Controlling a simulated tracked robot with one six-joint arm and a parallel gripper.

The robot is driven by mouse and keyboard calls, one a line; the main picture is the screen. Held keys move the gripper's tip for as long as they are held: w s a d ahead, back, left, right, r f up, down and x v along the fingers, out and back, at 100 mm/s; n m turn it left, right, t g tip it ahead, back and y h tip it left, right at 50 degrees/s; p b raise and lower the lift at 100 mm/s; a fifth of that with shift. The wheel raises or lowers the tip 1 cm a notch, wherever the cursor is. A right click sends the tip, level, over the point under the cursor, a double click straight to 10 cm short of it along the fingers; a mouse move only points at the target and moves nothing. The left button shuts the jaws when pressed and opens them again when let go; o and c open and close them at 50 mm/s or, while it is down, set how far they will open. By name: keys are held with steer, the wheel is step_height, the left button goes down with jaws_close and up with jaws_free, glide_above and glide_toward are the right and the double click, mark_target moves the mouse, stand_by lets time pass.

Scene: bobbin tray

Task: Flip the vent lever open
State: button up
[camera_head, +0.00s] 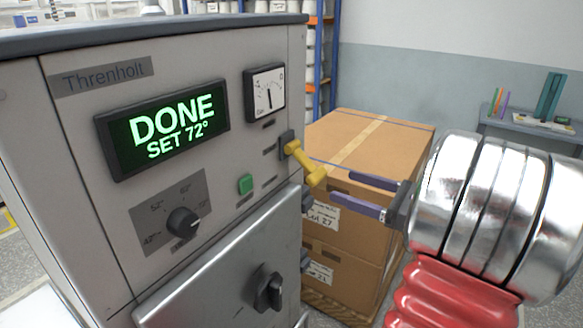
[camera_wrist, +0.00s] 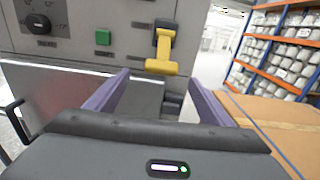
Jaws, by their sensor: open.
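The vent lever (camera_head: 305,163) is a yellow handle with a thick end, on a dark mount at the right edge of the grey machine panel (camera_head: 60,115). It slants down and to the right in the head view. My gripper (camera_head: 340,188) is open and empty, its two purple fingers pointing at the machine, a little right of and below the lever, apart from it. In the wrist view the lever (camera_wrist: 161,52) hangs down ahead of my gripper (camera_wrist: 160,85), above the gap between the fingers. Nothing hides the lever.
The machine has a lit display reading DONE, SET 72° (camera_head: 165,128), a dial knob (camera_head: 183,222), a green button (camera_head: 246,184) and a lower door with a black latch (camera_head: 268,292). Stacked cardboard boxes (camera_head: 385,140) stand close behind my fingers. A shelf (camera_wrist: 275,50) is at the back right.

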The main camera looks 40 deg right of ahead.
mark_target(307, 164)
steer(key=shift+d, duration=0.25)
steer(key=shift+a, duration=0.1)
steer(key=x, duration=1.3)
steer(key=shift+w, duration=0.4)
steer(key=shift+a, duration=0.1)
steer(key=c, duration=1.5)
